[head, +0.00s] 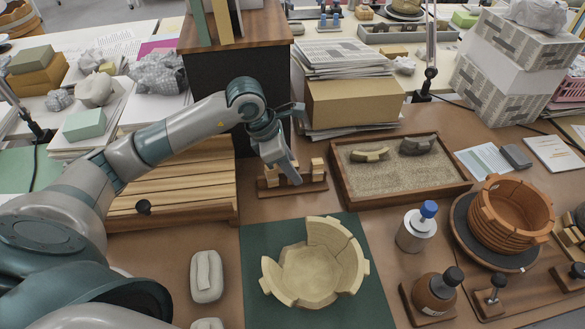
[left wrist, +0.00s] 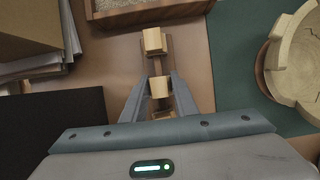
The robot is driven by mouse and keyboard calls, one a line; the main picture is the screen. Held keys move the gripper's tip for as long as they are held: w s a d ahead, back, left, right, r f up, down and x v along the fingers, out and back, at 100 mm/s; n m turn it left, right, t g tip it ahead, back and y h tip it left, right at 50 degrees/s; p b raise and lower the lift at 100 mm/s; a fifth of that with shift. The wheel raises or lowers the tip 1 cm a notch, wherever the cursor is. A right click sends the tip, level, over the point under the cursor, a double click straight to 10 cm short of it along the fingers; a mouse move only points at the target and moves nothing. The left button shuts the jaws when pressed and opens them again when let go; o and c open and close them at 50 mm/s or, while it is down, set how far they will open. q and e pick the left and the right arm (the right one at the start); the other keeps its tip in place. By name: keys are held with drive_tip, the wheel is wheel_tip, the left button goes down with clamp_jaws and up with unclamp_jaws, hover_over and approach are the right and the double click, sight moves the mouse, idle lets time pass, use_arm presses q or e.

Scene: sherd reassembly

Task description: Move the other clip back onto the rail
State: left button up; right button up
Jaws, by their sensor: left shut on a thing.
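The dark wooden rail (head: 292,189) lies on the brown table behind the green mat. One pale wooden clip (head: 318,167) sits at its right end, and it also shows beyond the fingers in the left wrist view (left wrist: 154,40). Another pale piece (head: 270,173) shows at the rail's left part. My left gripper (left wrist: 159,84) is shut on a pale wooden clip (left wrist: 159,88), with one finger on each side. The held clip is over or on the rail; I cannot tell whether it touches. The fingers partly hide the rail. My right gripper is not in view.
A cream sherd bowl (head: 312,268) stands on the green mat (head: 262,312) in front. A sand tray (head: 343,195) with two sherds lies to the right. A cardboard box (head: 352,103) and papers stand behind. A slatted wooden board (head: 185,190) is at left.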

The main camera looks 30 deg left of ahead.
use_arm(q)
drive_tip(key=o, duration=0.8)
drive_tip(key=shift+r, duration=0.15)
drive_tip(key=b+v, duration=0.1)
drive_tip(key=v, duration=1.6)
drive_tip(key=shift+b, duration=0.3)
